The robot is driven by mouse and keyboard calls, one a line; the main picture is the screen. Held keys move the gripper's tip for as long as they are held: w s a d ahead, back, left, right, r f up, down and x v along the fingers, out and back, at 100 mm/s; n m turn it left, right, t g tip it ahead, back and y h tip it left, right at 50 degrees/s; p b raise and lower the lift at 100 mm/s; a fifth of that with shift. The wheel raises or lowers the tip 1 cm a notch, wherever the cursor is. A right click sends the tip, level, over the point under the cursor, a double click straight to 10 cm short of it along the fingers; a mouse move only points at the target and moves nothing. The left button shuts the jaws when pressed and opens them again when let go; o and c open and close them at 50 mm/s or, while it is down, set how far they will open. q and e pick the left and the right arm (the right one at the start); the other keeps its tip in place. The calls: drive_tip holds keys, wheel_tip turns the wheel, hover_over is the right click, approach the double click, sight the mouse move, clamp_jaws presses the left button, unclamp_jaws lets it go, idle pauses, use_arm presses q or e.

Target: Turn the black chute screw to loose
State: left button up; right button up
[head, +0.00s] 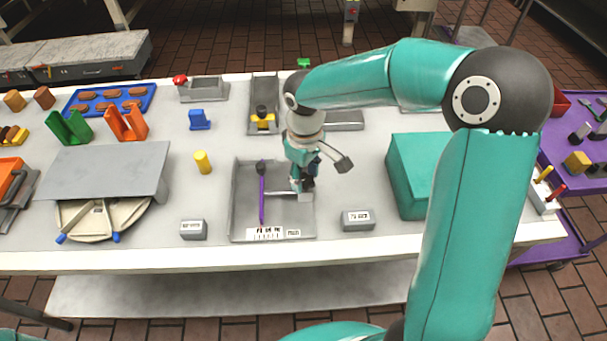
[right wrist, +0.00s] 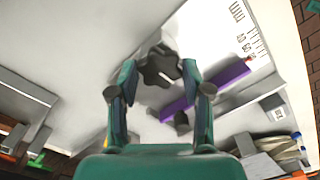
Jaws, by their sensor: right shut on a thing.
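The black chute screw (right wrist: 158,68) is a dark lobed knob. In the right wrist view it sits between the two fingertips of my right gripper (right wrist: 158,76). The gripper is shut on it. In the head view my right gripper (head: 306,184) points down over the right part of the grey tray (head: 238,215), and hides most of the screw. A purple bar (head: 262,205) with a black knob at its far end lies in the tray, left of the gripper. The bar also shows in the right wrist view (right wrist: 220,85). My left gripper is not in view.
A printed scale (head: 265,234) is on the tray's front edge. Grey labelled blocks stand left (head: 193,230) and right (head: 357,220) of the tray. A teal box (head: 408,180) is to the right. A yellow cylinder (head: 203,162) and a grey-topped round device (head: 105,170) are to the left.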

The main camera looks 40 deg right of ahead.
drive_tip(key=n, duration=0.5)
drive_tip(key=shift+w+r+n+p, duration=0.2)
drive_tip(key=shift+n+p, duration=0.1)
drive_tip(key=n, duration=0.5)
drive_tip(key=shift+p, duration=0.35)
drive_tip(key=o, duration=1)
drive_tip(key=shift+o, duration=0.8)
drive_tip(key=shift+f, duration=0.15)
